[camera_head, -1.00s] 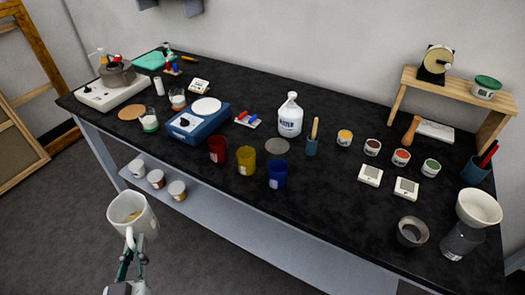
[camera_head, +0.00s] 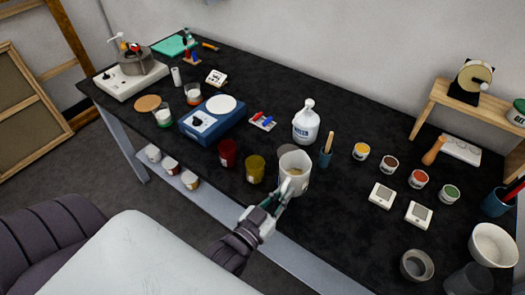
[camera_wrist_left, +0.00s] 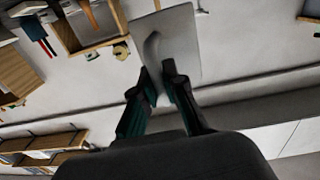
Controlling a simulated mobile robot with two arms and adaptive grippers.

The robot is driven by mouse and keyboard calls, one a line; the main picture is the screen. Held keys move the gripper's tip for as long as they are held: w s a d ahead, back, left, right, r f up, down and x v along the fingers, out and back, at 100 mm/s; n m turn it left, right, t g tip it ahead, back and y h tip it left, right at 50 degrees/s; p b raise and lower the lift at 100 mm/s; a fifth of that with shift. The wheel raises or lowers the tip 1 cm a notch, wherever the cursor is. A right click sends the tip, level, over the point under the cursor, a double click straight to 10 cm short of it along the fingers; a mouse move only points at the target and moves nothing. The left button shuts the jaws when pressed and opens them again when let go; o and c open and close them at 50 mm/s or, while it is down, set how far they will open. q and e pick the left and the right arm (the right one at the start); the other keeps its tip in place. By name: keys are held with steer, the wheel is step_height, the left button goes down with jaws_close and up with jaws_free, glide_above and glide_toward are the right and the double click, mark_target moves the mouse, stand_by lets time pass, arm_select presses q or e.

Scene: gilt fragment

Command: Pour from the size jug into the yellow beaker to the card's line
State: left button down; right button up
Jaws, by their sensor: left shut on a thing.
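My left gripper (camera_head: 283,192) is shut on the handle of the white size jug (camera_head: 303,178). The jug is held near upright at the table's front edge, with a tan content low inside. In the left wrist view, the gripper (camera_wrist_left: 161,84) pinches the handle of the jug (camera_wrist_left: 180,38). The yellow beaker (camera_head: 255,172) stands on the table just left of the jug, apart from it in the picture. Its inside level is too small to read. My right gripper is out of view.
A red beaker (camera_head: 227,154) stands left of the yellow one. The blue beaker is hidden behind the jug. A blue scale (camera_head: 212,119) is at left.

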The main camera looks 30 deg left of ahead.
mark_target(281, 180)
arm_select(q)
steer(key=w+a+p, duration=0.1)
steer(key=w+p, duration=0.2)
steer(key=w+a+p, duration=0.1)
steer(key=shift+w+a+f, duration=0.2)
steer(key=shift+a, duration=0.1)
steer(key=shift+w+a+f+y, duration=0.25)
steer(key=shift+a+f+y, duration=0.05)
steer(key=shift+a, duration=0.05)
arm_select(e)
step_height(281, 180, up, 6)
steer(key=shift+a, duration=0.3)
arm_select(q)
steer(key=shift+n, duration=0.3)
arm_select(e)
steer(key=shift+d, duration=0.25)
